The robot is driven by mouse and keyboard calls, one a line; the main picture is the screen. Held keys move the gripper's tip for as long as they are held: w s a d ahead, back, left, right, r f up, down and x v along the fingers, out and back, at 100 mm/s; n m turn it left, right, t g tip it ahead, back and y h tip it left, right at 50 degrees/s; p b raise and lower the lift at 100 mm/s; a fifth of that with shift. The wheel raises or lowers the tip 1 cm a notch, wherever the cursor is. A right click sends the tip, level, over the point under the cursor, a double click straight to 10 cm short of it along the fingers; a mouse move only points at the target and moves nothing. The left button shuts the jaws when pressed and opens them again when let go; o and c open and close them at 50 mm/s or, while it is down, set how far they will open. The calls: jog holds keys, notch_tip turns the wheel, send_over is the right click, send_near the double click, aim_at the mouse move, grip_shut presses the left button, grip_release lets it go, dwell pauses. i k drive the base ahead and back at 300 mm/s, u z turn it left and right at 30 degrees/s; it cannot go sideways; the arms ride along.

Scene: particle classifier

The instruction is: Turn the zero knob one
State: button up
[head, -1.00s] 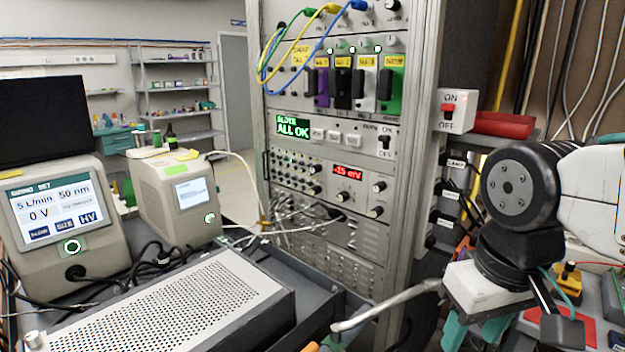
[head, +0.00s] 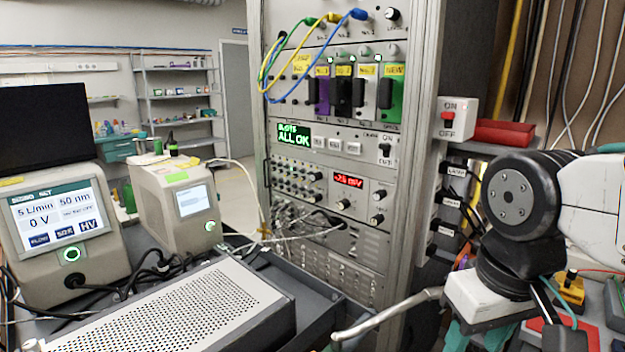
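The rack (head: 412,150) holds a panel with a red mV display (head: 348,180). A small knob (head: 343,204) sits below this display, and two dark knobs (head: 378,195) and (head: 377,219) sit to its right. Their labels are too small to read, so I cannot tell which is the zero knob. My gripper (head: 478,335) is at the lower right, low in front of the rack and well apart from these knobs. Its white body and teal parts show, but its fingertips are cut off or hidden.
A perforated metal box (head: 180,305) lies on the bench at the front left. A grey bent rod (head: 390,314) reaches across between bench and my gripper. Coloured cables (head: 310,90) hang in front of the upper rack. A white ON/OFF switch box (head: 458,118) is on the rack's right side.

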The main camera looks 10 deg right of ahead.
aim_at(316, 176)
jog(key=u, duration=1.75)
jog(key=k, duration=0.95)
jog(key=z, duration=1.7)
jog(key=i, duration=0.95)
